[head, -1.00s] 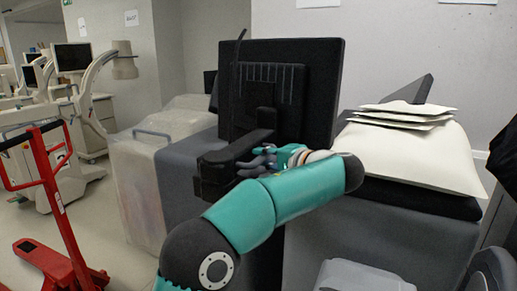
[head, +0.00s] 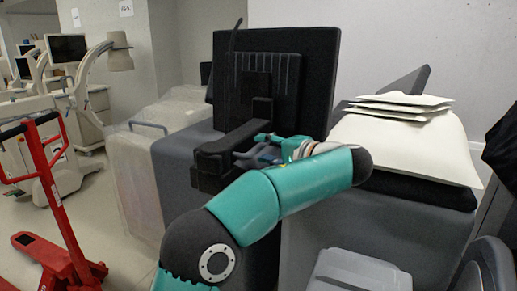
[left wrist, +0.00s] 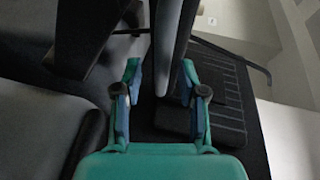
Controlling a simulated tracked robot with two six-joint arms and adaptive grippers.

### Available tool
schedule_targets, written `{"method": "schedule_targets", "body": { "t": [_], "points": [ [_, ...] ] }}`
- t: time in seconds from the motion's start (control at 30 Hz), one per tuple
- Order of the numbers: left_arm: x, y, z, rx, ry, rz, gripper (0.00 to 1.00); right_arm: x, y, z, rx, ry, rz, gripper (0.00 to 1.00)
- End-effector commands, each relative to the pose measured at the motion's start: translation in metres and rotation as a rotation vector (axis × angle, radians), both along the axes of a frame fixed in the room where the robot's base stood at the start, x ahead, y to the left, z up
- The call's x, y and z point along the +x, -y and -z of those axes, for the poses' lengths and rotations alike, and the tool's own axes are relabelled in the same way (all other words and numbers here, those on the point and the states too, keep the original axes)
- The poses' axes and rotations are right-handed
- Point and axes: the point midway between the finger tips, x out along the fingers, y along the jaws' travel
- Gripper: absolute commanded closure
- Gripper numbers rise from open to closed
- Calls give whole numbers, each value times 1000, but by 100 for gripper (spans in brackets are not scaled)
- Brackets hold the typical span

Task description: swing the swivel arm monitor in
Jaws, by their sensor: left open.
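The swivel arm monitor (head: 318,85) shows its black back in the head view, upright above a grey cart. Its dark jointed arm (head: 236,138) runs from the back of the screen toward the lower left. My left gripper (head: 252,155) is open beside this arm, just below the screen. In the left wrist view a slim grey bar (left wrist: 166,45) stands between the open fingers of my left gripper (left wrist: 158,92), with gaps on both sides. It seems part of the monitor assembly. The ribbed black panel is behind it. My right gripper is not in view.
A translucent bin (head: 135,185) stands left of the grey cart. A red pallet jack (head: 65,215) is at the far left, with bare floor between. A grey lidded container (head: 360,272) is in front.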

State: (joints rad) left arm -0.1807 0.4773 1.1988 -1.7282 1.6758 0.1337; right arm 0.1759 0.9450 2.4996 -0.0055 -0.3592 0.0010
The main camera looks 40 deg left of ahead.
Motion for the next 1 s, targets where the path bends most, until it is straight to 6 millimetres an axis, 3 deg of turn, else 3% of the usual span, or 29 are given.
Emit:
{"method": "schedule_targets", "body": {
  "t": [0.3,0.5,1.0],
  "points": [
    [-6,64,-10,-1,-1,4,59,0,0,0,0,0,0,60],
    [-10,90,-15,-2,-2,2,59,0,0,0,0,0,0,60],
    [-11,97,-16,-2,-2,1,59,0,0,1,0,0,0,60]
  ]
}}
